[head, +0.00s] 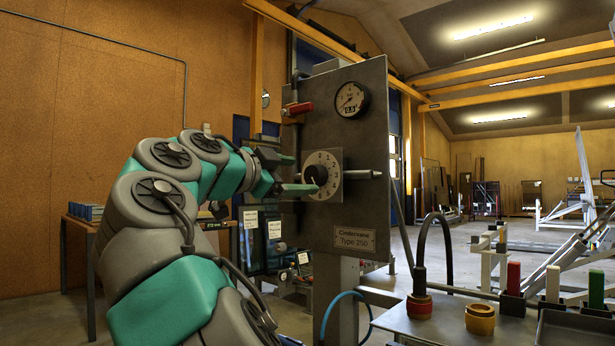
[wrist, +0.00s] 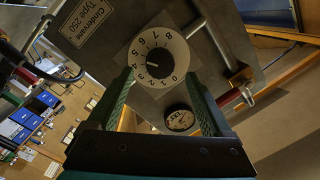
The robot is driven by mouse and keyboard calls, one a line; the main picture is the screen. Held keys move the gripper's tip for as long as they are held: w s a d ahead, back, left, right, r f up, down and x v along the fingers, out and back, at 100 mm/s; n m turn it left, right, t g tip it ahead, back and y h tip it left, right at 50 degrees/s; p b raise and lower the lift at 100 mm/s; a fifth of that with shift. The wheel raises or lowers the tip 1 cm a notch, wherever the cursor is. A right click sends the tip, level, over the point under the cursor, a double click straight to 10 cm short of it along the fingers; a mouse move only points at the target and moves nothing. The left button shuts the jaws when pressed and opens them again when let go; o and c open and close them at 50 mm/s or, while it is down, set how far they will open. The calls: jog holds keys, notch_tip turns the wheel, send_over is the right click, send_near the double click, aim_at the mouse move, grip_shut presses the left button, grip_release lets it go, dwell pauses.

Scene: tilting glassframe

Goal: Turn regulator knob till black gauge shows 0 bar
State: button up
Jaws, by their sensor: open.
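The regulator knob (head: 317,175) is a black knob on a round white numbered dial, mounted on a grey panel (head: 365,140). It also shows in the wrist view (wrist: 158,68), where the dial appears rotated. The gauge shows upside down in the wrist view (wrist: 180,119). My gripper (head: 293,174) is open in front of the dial, its green fingers on either side of the knob, with no clear contact.
A red-handled valve (head: 298,108) is on the panel's left edge. A metal rod (head: 363,174) sticks out right of the dial.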

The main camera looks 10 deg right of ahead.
aim_at(311, 176)
jog(key=x, duration=0.4)
jog(key=shift+w, duration=0.1)
jog(key=shift+c, duration=0.4)
grip_shut()
